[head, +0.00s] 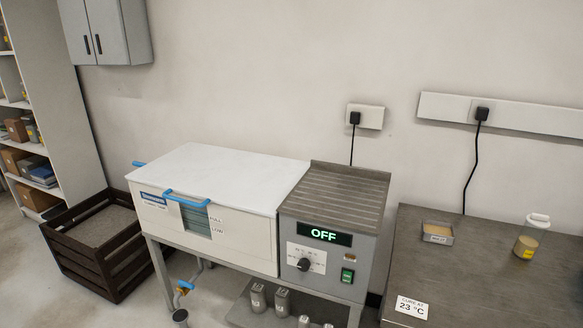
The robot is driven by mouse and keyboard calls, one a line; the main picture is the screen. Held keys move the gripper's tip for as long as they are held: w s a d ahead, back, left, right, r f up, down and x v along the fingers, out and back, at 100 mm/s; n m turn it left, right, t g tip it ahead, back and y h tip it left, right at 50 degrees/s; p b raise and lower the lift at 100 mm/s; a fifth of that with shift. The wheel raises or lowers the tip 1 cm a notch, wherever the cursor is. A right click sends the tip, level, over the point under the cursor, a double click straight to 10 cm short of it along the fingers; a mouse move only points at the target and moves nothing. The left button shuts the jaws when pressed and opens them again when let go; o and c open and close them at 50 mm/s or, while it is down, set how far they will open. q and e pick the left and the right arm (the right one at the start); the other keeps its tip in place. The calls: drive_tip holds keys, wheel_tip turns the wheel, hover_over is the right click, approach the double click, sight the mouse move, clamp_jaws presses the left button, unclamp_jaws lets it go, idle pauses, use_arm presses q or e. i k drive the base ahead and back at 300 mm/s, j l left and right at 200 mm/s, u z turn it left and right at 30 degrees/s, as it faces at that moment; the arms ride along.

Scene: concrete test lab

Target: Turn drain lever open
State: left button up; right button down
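A white water tank (205,210) with a closed lid stands on a metal frame in the head view. Below its left part, a thin drain pipe (197,272) carries a small blue lever (185,285), which appears to be the drain lever. The lever is small here and I cannot tell whether it is open or closed. A small grey cup or drain (180,317) is below it at the picture's bottom edge. Neither of my grippers is in view.
A grey control box (330,240) reading OFF adjoins the tank on the right. A dark slatted crate (100,245) stands on the floor to the left. Metal containers (270,298) sit on a low shelf. A metal table (480,270) is at right.

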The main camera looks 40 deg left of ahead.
sight(182, 283)
drive_tip(key=u, duration=2)
